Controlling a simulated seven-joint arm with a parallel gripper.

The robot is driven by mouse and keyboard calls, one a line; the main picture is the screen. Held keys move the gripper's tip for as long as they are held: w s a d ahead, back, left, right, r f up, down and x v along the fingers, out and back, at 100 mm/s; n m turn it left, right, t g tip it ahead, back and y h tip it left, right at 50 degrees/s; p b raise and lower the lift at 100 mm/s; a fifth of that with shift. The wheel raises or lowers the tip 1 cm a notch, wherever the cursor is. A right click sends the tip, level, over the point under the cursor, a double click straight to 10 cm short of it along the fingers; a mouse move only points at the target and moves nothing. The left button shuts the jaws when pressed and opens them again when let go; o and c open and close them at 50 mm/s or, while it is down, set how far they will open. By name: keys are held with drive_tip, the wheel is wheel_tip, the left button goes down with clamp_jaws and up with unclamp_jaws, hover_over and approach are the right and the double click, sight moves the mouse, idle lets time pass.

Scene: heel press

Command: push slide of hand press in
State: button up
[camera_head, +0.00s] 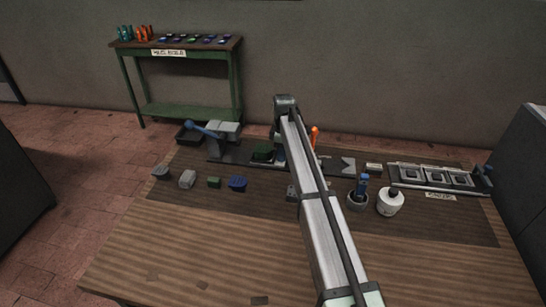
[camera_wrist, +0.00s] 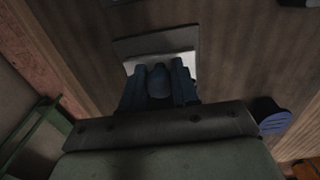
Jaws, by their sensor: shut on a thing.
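The hand press (camera_head: 222,130) stands at the back left of the mat, a grey block with a blue lever arm (camera_head: 203,129) pointing up to the left. A dark base runs right from it, with a dark green block (camera_head: 262,152) on it. My arm crosses in front of this base and hides my gripper in the head view. In the wrist view my gripper (camera_wrist: 159,78) has its dark blue fingers closed on a rounded bluish knob (camera_wrist: 158,84), in front of a pale plate (camera_wrist: 190,62). I cannot make out how the knob joins the slide.
Several small pieces, including a blue one (camera_head: 237,184), lie left of my arm. The table's front is mostly clear.

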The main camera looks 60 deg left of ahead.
drive_tip(key=shift+s+a, duration=3.8)
drive_tip(key=shift+a, duration=0.1)
drive_tip(key=o, duration=0.4)
drive_tip(key=shift+s+a, duration=0.1)
drive_tip(key=shift+s, duration=0.05)
drive_tip(key=o, duration=1.2)
drive_tip(key=shift+r, duration=0.15)
drive_tip(key=shift+r, duration=1.6)
drive_tip(key=shift+d, duration=0.2)
drive_tip(key=shift+w+d+r, duration=0.5)
drive_tip(key=shift+w+d, duration=0.25)
drive_tip(key=shift+w, duration=0.1)
drive_tip(key=shift+w+d+r, duration=0.5)
drive_tip(key=shift+w+d, duration=0.2)
drive_tip(key=shift+w, duration=0.1)
